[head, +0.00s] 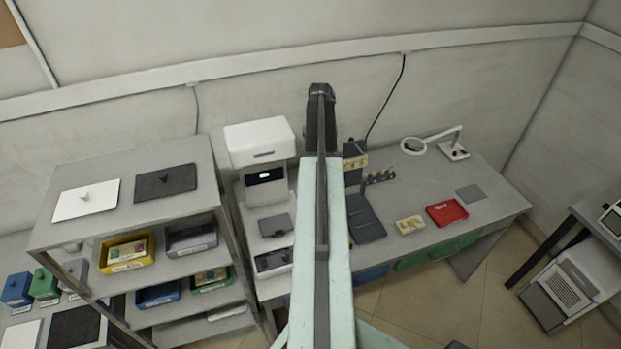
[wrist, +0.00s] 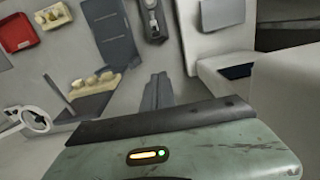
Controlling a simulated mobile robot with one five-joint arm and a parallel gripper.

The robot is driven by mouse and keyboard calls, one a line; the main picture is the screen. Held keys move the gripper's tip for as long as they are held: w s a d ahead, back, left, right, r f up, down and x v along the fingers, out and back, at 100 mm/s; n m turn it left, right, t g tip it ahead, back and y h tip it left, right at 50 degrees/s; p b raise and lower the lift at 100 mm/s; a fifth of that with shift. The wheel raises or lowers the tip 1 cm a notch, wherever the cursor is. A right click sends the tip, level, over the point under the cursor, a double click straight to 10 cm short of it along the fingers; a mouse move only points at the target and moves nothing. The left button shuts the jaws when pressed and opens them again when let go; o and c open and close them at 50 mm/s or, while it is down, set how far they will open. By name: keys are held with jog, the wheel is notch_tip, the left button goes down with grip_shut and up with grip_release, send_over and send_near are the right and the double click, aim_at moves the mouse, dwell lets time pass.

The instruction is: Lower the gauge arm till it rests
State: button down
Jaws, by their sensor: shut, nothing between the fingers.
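My gripper (wrist: 155,92) is shut and empty; its narrow dark fingers point out over the bench in the wrist view. In the head view my arm runs up the middle and its dark end (head: 320,92) stands before the wall. A dark stand (head: 369,222) with a flat base is on the bench just right of my arm; its base also shows in the wrist view (wrist: 116,40). A small grey device with a round part (wrist: 153,18) lies beside that base, apart from my fingers. I cannot tell which part is the gauge arm; my arm hides some of the bench.
A red tray (head: 447,213), a cream tray (head: 410,225) and a ring lamp (head: 414,146) are on the right. A shelf rack (head: 212,185) stands left. The bench's right end has clear space.

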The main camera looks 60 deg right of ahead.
jog(key=shift+w, duration=0.1)
jog(key=s+a+f+b, duration=0.3)
jog(key=f+b, duration=0.7)
jog(key=f, duration=0.1)
jog(key=shift+s+b, duration=0.15)
jog(key=shift+b, duration=0.25)
jog(key=shift+r, duration=0.1)
